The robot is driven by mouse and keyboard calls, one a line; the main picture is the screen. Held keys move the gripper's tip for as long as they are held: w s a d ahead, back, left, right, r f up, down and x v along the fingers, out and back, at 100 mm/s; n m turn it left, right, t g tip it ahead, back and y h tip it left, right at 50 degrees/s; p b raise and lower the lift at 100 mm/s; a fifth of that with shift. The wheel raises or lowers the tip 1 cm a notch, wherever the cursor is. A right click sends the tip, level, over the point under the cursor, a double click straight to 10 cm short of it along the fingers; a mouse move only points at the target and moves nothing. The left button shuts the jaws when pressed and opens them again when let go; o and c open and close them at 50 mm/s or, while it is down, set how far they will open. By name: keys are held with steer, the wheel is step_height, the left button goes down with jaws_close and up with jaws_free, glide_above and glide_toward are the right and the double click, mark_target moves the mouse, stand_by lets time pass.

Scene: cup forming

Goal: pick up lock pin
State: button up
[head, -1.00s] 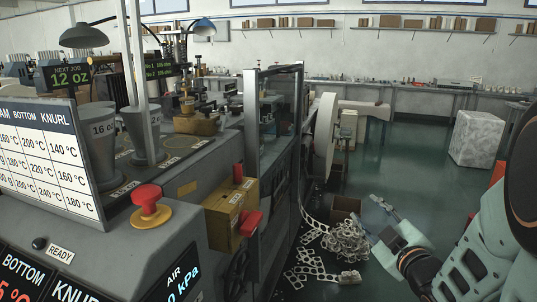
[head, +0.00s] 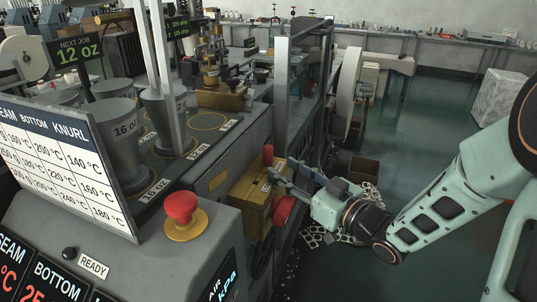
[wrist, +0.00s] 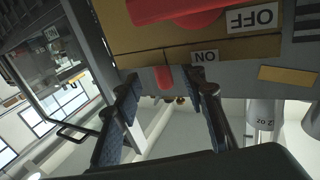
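A small red peg, which looks like the lock pin (head: 268,154), stands up at the top of a yellow switch box (head: 247,203). In the wrist view a small red piece (wrist: 164,77), likely the same pin, shows between my fingers near the "ON" label. My gripper (head: 274,179) is at the box's upper right edge, just below and beside the pin. In the wrist view my gripper (wrist: 162,88) is open, with one finger on each side of the red piece. Contact with it cannot be told.
A large red lever (head: 283,210) is on the box's front face, close under my gripper; it also fills the top of the wrist view (wrist: 180,10). A red emergency button (head: 182,208) stands to the left. Machine guard posts rise behind the box. Scrap lies on the floor.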

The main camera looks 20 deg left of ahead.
mark_target(271, 160)
steer(key=x, duration=0.4)
steer(key=p+x, duration=0.1)
steer(key=x, duration=0.1)
steer(key=shift+w+a+r, duration=0.2)
steer(key=shift+a+r, duration=0.05)
steer(key=shift+a, duration=0.05)
jaws_close()
